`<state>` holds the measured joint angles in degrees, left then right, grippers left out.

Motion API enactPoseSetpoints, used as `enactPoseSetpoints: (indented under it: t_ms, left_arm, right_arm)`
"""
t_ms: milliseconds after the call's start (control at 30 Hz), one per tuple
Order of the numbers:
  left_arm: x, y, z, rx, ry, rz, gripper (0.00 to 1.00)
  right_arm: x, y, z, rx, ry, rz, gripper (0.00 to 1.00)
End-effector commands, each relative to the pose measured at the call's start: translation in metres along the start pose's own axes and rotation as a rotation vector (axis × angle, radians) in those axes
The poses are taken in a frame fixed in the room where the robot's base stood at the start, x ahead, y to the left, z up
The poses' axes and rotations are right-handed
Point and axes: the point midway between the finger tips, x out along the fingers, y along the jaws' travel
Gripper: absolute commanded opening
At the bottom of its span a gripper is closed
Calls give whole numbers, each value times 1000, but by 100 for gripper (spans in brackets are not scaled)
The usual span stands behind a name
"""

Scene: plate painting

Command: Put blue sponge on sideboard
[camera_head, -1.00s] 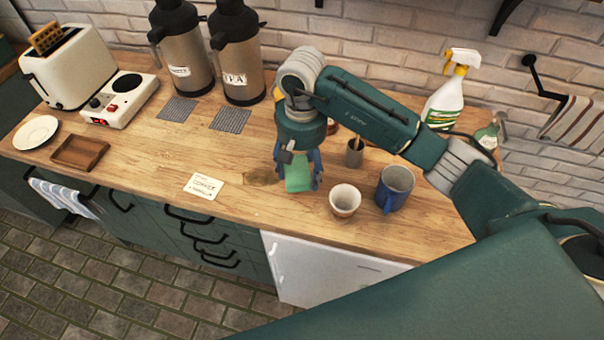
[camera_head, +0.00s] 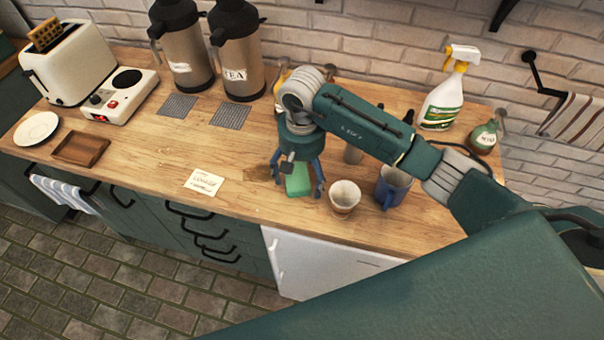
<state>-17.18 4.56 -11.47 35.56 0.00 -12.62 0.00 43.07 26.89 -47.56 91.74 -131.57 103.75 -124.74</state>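A green sponge (camera_head: 298,181) lies on the wooden sideboard top (camera_head: 235,150); its colour looks green, not blue. My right gripper (camera_head: 298,187) points down over it. Its fingers are spread, one on each side of the sponge, with gaps visible between them and the sponge. The back part of the sponge is hidden under the gripper. My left gripper is not in view.
A pale cup (camera_head: 345,197) and a blue mug (camera_head: 394,187) stand just right of the gripper. A paper note (camera_head: 204,181) lies to the left, beside a dark stain (camera_head: 258,174). A spray bottle (camera_head: 442,100) stands at the back right.

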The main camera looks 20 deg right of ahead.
Motion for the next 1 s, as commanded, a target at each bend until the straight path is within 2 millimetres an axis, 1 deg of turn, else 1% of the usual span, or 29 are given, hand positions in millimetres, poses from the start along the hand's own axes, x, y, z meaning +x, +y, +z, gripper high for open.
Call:
enactPoseSetpoints:
  t_ms: [167,267,333,467,600,700,767,800,900,1000]
  left_arm:
    - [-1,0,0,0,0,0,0]
    - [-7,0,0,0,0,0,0]
    - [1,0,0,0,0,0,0]
    - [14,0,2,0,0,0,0]
    - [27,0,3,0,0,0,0]
    - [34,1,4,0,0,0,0]
    - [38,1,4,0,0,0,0]
    - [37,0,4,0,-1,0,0]
    - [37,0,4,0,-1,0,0]
    - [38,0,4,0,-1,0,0]
  right_arm:
    - [-1,0,0,0,-1,-1,83]
    - [-5,-1,1,0,-2,-2,83]
    - [-10,0,-2,0,4,-2,83]
    - [-34,-1,-2,-1,8,-2,83]
    - [-66,-1,-2,-1,8,-2,83]
    - [-88,0,-2,0,6,-2,83]
    - [-99,0,-1,-1,5,-2,83]
    - [-106,0,-1,0,5,1,83]
    - [-116,0,-1,0,2,0,83]
    - [-121,0,0,0,0,0,83]
